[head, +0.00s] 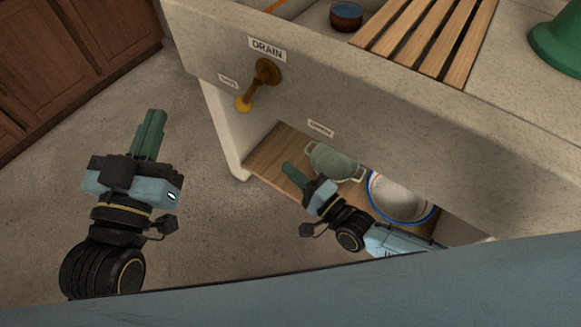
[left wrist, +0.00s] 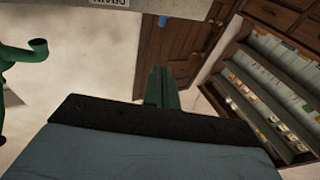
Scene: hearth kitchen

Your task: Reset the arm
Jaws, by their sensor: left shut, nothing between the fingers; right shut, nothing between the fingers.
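My left gripper (head: 150,134) is at the left of the head view, above the bare floor and to the left of the sink unit. Its green fingers are together and empty. They also show in the left wrist view (left wrist: 162,88), in front of brown cabinet doors. My right gripper (head: 293,175) is in front of the open shelf under the sink. Its green fingers are shut with nothing between them. They point up and left, beside a green two-handled pot.
The sink unit has a DRAIN label (head: 267,49) and a brass lever (head: 262,80). The green pot (head: 331,162) and a white bowl with a blue rim (head: 401,196) stand on the wooden shelf (head: 262,160). A slatted wooden rack (head: 428,35) lies above. Floor at left is clear.

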